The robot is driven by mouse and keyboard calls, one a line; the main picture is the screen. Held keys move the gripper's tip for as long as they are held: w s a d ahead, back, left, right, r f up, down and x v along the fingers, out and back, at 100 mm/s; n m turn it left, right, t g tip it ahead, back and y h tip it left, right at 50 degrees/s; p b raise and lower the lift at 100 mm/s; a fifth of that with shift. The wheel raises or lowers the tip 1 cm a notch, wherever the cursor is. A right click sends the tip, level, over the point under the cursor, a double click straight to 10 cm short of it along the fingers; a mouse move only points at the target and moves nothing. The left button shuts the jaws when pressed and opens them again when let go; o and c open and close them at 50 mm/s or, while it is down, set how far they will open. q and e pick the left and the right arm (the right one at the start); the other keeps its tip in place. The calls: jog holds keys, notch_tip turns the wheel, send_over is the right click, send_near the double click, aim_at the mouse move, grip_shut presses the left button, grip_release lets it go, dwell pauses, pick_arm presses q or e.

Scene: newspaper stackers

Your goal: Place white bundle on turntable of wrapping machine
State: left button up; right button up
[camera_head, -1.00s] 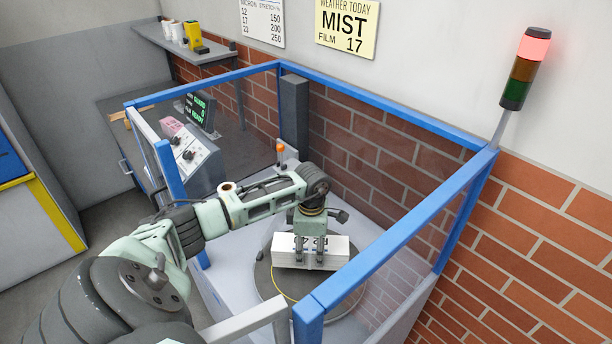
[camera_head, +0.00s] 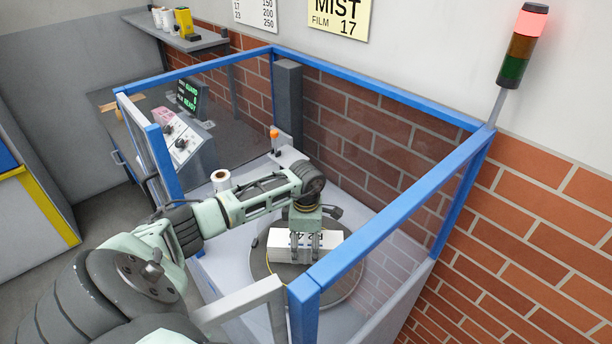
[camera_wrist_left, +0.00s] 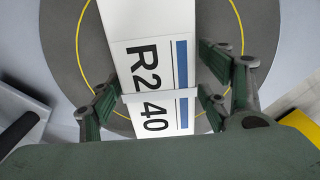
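The white bundle (camera_head: 292,250), with "R2 40" and a blue stripe on its top, is over the dark round turntable (camera_head: 342,288) inside the wrapping machine (camera_head: 392,92). In the left wrist view the bundle (camera_wrist_left: 140,25) runs lengthwise through the middle, with a pale band across it. My left gripper (camera_head: 304,246) points down over the bundle, with fingers against its two long sides. In the wrist view the gripper (camera_wrist_left: 158,98) is shut on it. I cannot tell whether the bundle's underside touches the turntable. The yellow ring (camera_wrist_left: 243,30) shows around the bundle. My right gripper is not in view.
Blue frame posts and rails (camera_head: 370,250) enclose the turntable, with one rail close in front of it. A control panel (camera_head: 182,142) stands at the left. A grey column (camera_head: 288,105) and an orange-topped part (camera_head: 274,134) stand behind my arm. A stack light (camera_head: 522,45) shows red.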

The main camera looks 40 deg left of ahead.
aim_at(306, 239)
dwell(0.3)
pick_arm(q)
jog(key=shift+r+p, duration=0.35)
notch_tip(306, 239, up, 12)
jog(key=p, duration=0.7)
jog(key=shift+f, duration=0.25)
